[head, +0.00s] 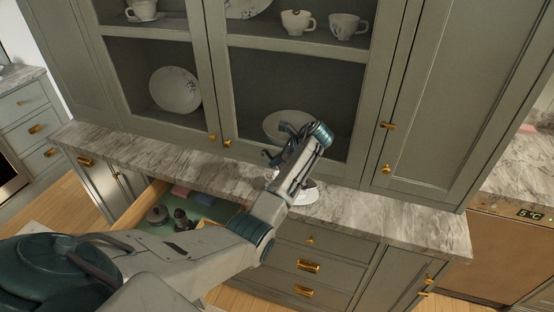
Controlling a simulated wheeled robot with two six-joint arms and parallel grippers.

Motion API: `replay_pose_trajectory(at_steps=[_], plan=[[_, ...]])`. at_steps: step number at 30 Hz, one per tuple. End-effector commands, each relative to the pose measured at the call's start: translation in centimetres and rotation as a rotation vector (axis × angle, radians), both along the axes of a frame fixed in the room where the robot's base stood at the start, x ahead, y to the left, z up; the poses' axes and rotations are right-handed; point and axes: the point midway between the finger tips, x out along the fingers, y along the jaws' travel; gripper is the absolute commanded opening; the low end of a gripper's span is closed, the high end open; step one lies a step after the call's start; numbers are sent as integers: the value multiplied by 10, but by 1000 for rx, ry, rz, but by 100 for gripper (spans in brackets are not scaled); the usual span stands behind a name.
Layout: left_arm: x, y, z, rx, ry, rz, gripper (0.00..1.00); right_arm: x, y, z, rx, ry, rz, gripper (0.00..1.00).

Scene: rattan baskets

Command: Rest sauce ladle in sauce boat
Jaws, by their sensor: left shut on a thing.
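My left arm reaches from the lower left across the open drawer to the counter. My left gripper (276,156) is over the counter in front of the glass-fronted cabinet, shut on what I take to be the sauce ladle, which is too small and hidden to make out. A white piece of tableware (308,193), which looks like the sauce boat, stands on the marble counter. My arm covers much of it, and I cannot tell whether the ladle touches it. My right gripper is not in view.
An open drawer (128,215) with dark items sticks out below the marble counter (390,212). Cabinet shelves hold plates (175,90) and cups (298,22). Another plate (276,122) stands behind my gripper. The counter is clear to the right.

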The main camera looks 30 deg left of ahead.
Motion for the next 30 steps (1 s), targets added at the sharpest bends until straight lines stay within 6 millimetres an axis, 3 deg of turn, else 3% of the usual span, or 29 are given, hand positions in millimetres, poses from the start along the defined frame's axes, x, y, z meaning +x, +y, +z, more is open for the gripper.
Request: replay_pose_trajectory(at_steps=[6, 7, 10, 11, 22, 30], plan=[[0, 0, 0, 0, 0, 0, 0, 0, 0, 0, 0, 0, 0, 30], [0, 0, 0, 0, 0, 0, 18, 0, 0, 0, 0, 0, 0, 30], [0, 0, 0, 0, 0, 0, 38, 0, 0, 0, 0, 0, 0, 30], [0, 0, 0, 0, 0, 0, 40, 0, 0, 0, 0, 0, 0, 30], [1, -5, 4, -1, -1, -1, 40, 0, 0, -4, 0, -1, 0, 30], [7, -40, 37, -2, -5, -1, 40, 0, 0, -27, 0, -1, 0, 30]])
